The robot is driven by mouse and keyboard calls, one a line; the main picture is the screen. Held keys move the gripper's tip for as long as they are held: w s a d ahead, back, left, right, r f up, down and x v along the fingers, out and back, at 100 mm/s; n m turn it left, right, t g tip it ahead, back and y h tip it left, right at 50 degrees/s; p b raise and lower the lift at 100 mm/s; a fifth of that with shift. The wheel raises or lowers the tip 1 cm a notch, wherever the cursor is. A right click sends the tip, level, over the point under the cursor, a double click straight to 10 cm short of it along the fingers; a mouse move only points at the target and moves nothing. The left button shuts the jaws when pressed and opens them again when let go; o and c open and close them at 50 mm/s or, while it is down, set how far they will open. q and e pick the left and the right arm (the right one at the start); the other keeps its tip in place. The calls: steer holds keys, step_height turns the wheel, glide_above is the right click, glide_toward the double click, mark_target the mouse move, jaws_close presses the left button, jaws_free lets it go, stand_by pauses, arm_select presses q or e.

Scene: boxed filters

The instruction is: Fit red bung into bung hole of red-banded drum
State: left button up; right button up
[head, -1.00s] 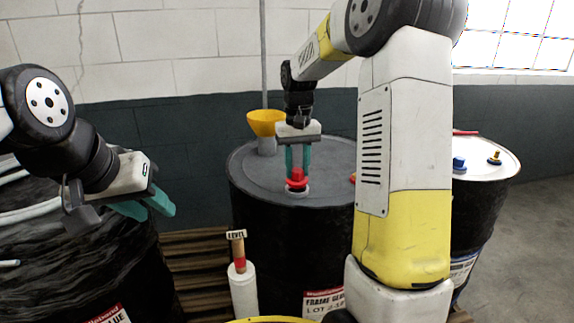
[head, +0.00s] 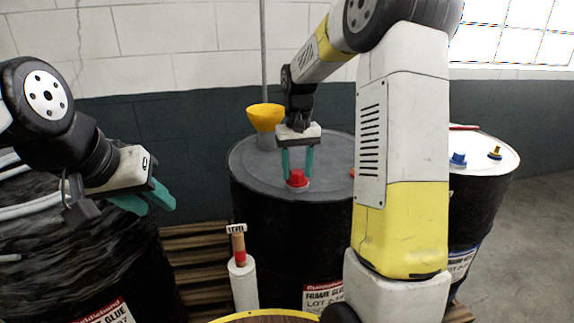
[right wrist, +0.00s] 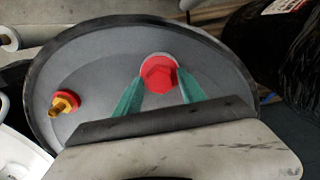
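The red bung (head: 297,178) sits at the bung hole near the front edge of the grey lid (head: 255,165) of a black drum. Its hexagonal head also shows in the right wrist view (right wrist: 159,74). The hole is covered by the bung, and the bung looks upright. My right gripper (head: 297,172) is over it, with its teal fingers on either side of the head and spread wider than it. In the right wrist view the fingertips are close beside the bung. My left gripper (head: 152,205) is at the left, empty, its fingers apart.
A yellow funnel (head: 266,117) stands at the lid's back. A brass fitting with a red base (right wrist: 65,102) is on the same lid. A white-topped drum (head: 480,150) with a blue bung (head: 458,160) stands at the right. A mallet (head: 238,243) stands in a white holder in front.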

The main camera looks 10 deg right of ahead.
mark_target(297, 172)
steer(key=shift+o, duration=0.5)
step_height(297, 172, up, 7)
steer(key=shift+r, duration=0.4)
steer(key=shift+s+r, duration=0.1)
steer(key=shift+s, duration=0.05)
steer(key=s+a+r+t+y, duration=0.2)
steer(key=s+t, duration=0.4)
steer(key=s, duration=1.8)
steer(key=shift+a+r, duration=0.1)
